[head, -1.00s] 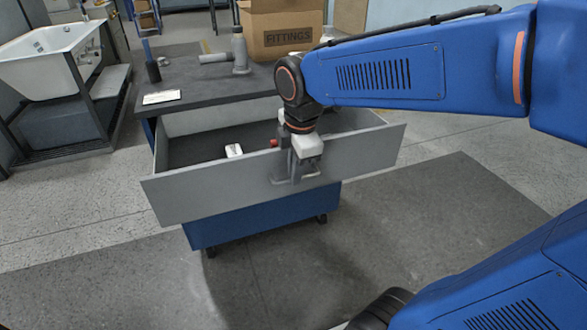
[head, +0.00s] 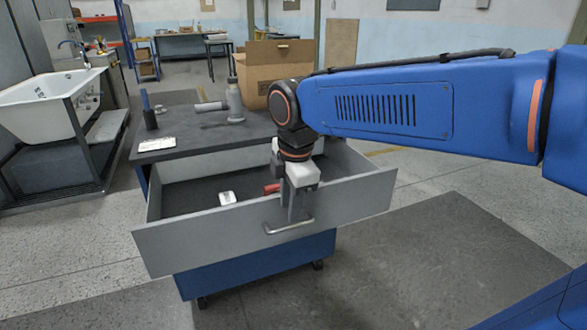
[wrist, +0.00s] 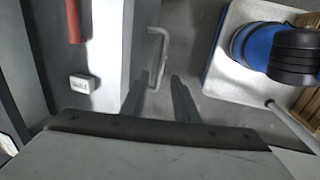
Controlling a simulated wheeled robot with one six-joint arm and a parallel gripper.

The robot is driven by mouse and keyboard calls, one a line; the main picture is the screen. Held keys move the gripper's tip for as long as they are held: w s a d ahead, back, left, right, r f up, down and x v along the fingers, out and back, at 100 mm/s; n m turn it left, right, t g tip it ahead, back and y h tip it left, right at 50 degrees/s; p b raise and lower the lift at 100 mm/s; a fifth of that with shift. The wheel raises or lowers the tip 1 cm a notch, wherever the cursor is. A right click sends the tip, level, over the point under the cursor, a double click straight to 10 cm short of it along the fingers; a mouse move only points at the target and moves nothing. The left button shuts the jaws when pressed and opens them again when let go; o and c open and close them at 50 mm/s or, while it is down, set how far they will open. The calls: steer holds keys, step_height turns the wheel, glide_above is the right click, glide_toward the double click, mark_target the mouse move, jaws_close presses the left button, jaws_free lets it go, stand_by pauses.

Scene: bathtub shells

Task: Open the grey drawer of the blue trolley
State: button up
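The grey drawer (head: 345,202) of the blue trolley (head: 260,268) stands pulled well out, and its dark inside shows in the head view. Its bar handle (head: 290,227) is on the front panel; it also shows in the wrist view (wrist: 163,45). My gripper (head: 294,210) points down at the front panel, just above the handle. In the wrist view its two fingers (wrist: 160,80) are apart, with the near end of the handle showing between them. They do not appear closed on the bar; whether they touch it is unclear.
In the drawer lie a small white labelled box (head: 227,198) and a red item (head: 271,188). On the trolley top (head: 185,133) stand a grey bottle (head: 235,101) and a cardboard box (head: 262,65). A bathtub shell (head: 45,105) is at left. Floor in front is clear.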

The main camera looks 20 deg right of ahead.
step_height(320, 180, up, 12)
steer(key=s, duration=0.2)
steer(key=shift+s, duration=0.15)
stand_by(0.4)
steer(key=s+d+f+m+t, duration=0.1)
steer(key=s+d+f+m, duration=0.3)
steer(key=f+m, duration=0.5)
steer(key=s+d+f+m+t, duration=0.1)
steer(key=s+d+f+m, duration=0.2)
steer(key=s+f+m, duration=0.3)
step_height(320, 180, down, 4)
steer(key=m, duration=0.3)
steer(key=shift+s+d+t, duration=0.15)
steer(key=shift+d+t, duration=0.15)
steer(key=shift+d, duration=0.1)
